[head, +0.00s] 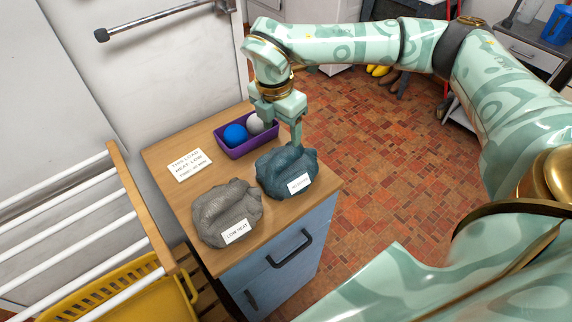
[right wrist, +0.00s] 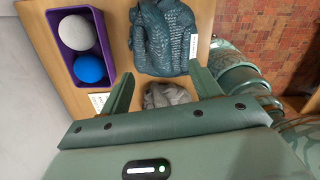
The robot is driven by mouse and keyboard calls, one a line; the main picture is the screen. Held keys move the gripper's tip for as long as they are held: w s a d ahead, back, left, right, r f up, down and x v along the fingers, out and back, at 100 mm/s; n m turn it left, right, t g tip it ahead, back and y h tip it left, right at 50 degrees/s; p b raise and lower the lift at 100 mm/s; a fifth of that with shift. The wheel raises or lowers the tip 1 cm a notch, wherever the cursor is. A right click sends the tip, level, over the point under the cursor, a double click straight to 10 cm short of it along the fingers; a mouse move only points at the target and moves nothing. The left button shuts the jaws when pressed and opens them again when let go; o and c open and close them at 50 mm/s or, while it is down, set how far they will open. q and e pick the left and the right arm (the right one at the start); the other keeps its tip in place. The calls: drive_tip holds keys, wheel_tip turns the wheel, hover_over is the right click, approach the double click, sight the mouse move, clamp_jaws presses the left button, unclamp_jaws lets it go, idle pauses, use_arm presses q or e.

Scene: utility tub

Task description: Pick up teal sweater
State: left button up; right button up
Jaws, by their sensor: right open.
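The teal sweater (head: 285,168) lies bunched up on the wooden cabinet top, with a small white label on its front whose text I cannot read surely. My right gripper (head: 286,128) is just above its back edge, pointing down, with one finger overlapping the sweater in the head view. In the right wrist view, the sweater (right wrist: 165,38) lies beyond the spread, empty fingers (right wrist: 163,88). I cannot tell whether a fingertip touches it. My left gripper is not in view.
A grey garment (head: 226,210) labelled "LOW HEAT" lies in front-left of the sweater. A purple bin (head: 238,150) with a blue ball (head: 235,135) and a white ball (head: 255,123) stands behind. A paper card (head: 190,165) lies left. A white-barred rack (head: 85,205) stands beside the cabinet.

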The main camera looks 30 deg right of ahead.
sight(286, 151)
drive_tip(key=f, duration=0.4)
drive_tip(key=shift+d+f+b, duration=0.25)
drive_tip(key=shift+d+b, duration=0.1)
drive_tip(key=f, duration=0.3)
drive_tip(key=f+b, duration=0.1)
drive_tip(key=shift+w+d+f, duration=0.2)
drive_tip(key=shift+d+f, duration=0.05)
drive_tip(key=shift+d, duration=0.15)
drive_tip(key=shift+c, duration=0.6)
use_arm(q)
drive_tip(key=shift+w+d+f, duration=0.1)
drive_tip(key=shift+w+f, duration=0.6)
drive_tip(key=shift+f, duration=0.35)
use_arm(e)
clamp_jaws()
